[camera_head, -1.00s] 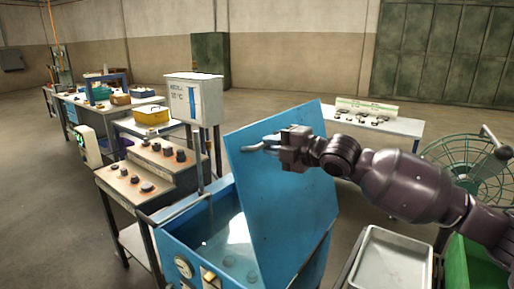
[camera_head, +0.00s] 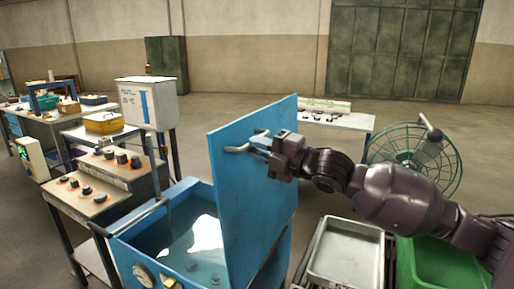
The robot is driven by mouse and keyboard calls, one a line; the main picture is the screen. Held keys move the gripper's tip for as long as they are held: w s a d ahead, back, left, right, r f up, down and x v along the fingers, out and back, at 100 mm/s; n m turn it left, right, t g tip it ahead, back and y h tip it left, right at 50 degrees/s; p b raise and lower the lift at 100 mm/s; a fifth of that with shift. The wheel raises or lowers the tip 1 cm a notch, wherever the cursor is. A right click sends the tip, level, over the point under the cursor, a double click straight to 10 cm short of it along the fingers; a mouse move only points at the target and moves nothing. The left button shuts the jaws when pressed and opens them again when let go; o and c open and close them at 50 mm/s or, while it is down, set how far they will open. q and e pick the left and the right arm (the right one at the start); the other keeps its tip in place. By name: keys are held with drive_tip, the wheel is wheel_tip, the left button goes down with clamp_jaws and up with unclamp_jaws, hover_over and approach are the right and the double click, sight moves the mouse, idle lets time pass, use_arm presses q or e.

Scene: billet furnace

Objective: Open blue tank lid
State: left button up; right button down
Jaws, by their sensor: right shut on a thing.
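The blue tank (camera_head: 125,240) stands in the lower middle of the head view, with clear liquid and a few small round things in it. Its blue lid (camera_head: 245,200) is raised and stands nearly upright at the tank's right side. A grey bar handle (camera_head: 238,149) is on the lid's upper part. My right gripper (camera_head: 268,147), on a dark arm from the right, is shut on the lid handle. The fingertips are partly hidden against the lid. My left gripper is not in view.
A metal tray (camera_head: 345,250) and a green crate (camera_head: 440,262) are at the lower right, below my right arm. A round fan (camera_head: 415,155) stands behind the arm. A stepped bench with several knobs (camera_head: 95,190) is left of the tank.

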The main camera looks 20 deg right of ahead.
drive_tip(key=c, duration=1.1)
unclamp_jaws()
drive_tip(key=shift+s+d, duration=0.1)
drive_tip(key=shift+b+v, duration=0.3)
drive_tip(key=shift+v, duration=5)
